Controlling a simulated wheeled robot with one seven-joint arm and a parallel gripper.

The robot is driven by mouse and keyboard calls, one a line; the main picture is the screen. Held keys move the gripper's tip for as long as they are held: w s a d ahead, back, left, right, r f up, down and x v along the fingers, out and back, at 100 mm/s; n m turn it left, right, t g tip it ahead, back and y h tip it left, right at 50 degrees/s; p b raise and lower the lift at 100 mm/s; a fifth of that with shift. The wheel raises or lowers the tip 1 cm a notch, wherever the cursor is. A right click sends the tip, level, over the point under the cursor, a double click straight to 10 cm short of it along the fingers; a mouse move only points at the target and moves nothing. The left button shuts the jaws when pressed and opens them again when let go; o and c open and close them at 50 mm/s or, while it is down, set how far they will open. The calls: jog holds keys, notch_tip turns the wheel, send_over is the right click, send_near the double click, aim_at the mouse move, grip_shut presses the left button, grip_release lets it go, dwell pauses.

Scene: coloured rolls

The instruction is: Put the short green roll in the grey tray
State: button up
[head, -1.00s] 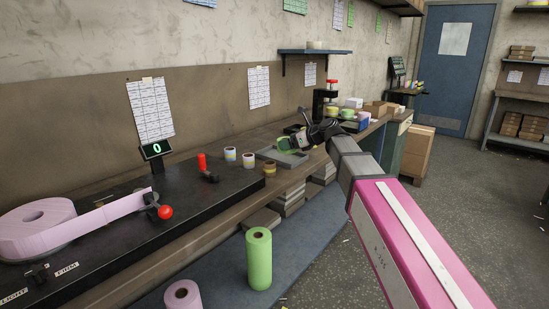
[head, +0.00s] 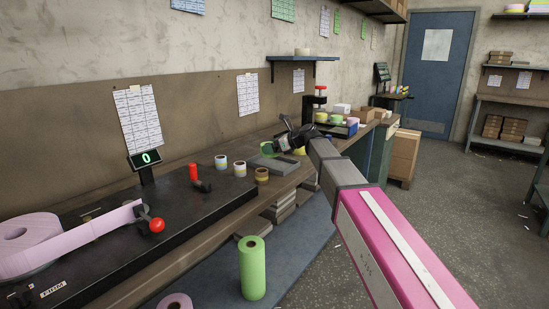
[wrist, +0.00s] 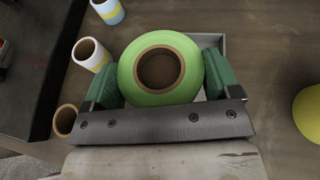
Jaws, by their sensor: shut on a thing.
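My gripper (head: 283,146) is shut on the short green roll (wrist: 130,82), with a green pad on each side of it. In the wrist view the roll is seen end-on, with its brown core facing the camera. It shows small in the head view (head: 267,148). The grey tray (head: 272,165) lies on the bench below the roll; its rim (wrist: 223,45) shows beyond the roll in the wrist view. The roll and gripper hide most of the tray there. I cannot tell exactly how high the roll is above its floor.
Several small banded rolls, one white and yellow (wrist: 88,52), stand left of the tray. A yellow roll (wrist: 309,112) is on the right. A tall green roll (head: 252,268) stands below the bench front. A black machine (head: 110,235) fills the near bench.

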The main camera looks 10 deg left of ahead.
aim_at(275, 156)
jog(key=shift+w+d+f, duration=0.35)
jog(key=shift+w+f, duration=0.05)
jog(key=shift+w, duration=0.2)
jog(key=shift+f, duration=2.05)
jog(key=o, duration=0.9)
jog(key=shift+f, duration=0.1)
jog(key=shift+d+r, duration=0.15)
jog(key=shift+r, duration=0.05)
jog(key=v, duration=1.1)
jog(key=shift+s+d+r, duration=0.15)
jog(key=shift+d+r, duration=0.05)
jog(key=shift+d, duration=0.1)
